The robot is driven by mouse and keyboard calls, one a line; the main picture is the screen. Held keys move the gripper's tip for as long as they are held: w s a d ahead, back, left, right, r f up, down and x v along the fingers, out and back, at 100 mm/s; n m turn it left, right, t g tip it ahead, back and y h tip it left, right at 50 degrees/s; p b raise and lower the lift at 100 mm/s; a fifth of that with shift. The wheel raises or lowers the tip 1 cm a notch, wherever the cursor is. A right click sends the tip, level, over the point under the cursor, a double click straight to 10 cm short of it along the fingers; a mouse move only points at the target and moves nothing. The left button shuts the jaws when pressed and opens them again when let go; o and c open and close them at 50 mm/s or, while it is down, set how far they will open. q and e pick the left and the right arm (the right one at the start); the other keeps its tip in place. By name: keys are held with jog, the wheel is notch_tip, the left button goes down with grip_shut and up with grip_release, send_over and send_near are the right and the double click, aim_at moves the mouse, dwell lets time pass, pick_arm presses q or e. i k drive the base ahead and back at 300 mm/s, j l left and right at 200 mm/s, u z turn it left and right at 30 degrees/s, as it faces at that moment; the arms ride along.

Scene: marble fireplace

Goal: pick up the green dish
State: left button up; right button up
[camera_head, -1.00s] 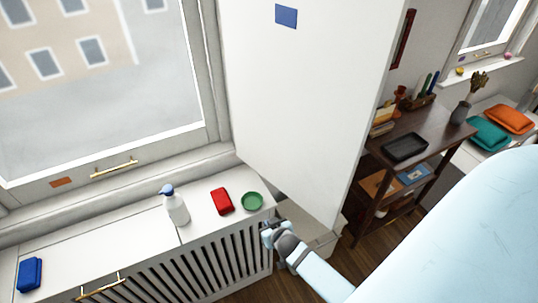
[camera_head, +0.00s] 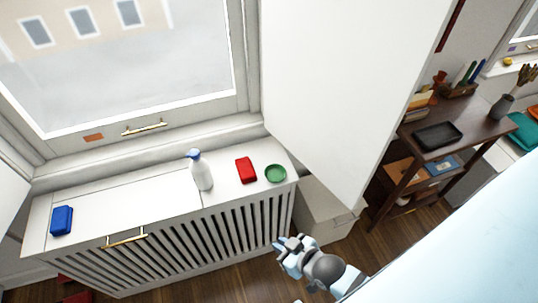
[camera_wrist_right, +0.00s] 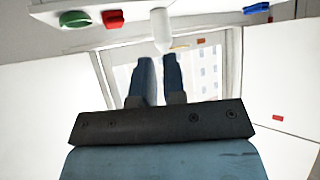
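The green dish (camera_head: 276,173) is small and round and sits at the right end of the white radiator cover (camera_head: 125,200) under the window. It also shows near the upper left of the right wrist view (camera_wrist_right: 75,19). My right gripper (camera_head: 284,244) is below and in front of the cover, apart from the dish. In the right wrist view its two fingers (camera_wrist_right: 159,78) stand a little apart with nothing between them. My left gripper is in neither view.
A red object (camera_head: 246,170) lies just left of the dish, and a white spray bottle (camera_head: 201,171) stands further left. A blue object (camera_head: 62,220) is at the left end. A white panel (camera_head: 330,90) rises behind the dish. A dark shelf (camera_head: 470,118) with a black tray (camera_head: 437,135) stands at right.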

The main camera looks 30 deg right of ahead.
aim_at(274, 173)
jog(key=i+j+z, duration=0.2)
jog(key=j, duration=0.2)
jog(key=i+j+z, duration=0.2)
jog(key=j, duration=0.2)
jog(key=i+j+z, duration=0.2)
jog(key=j, duration=0.25)
jog(key=j+z, duration=0.2)
jog(key=j, duration=0.25)
jog(key=j+z, duration=0.2)
jog(key=j, duration=0.25)
jog(key=i, duration=0.05)
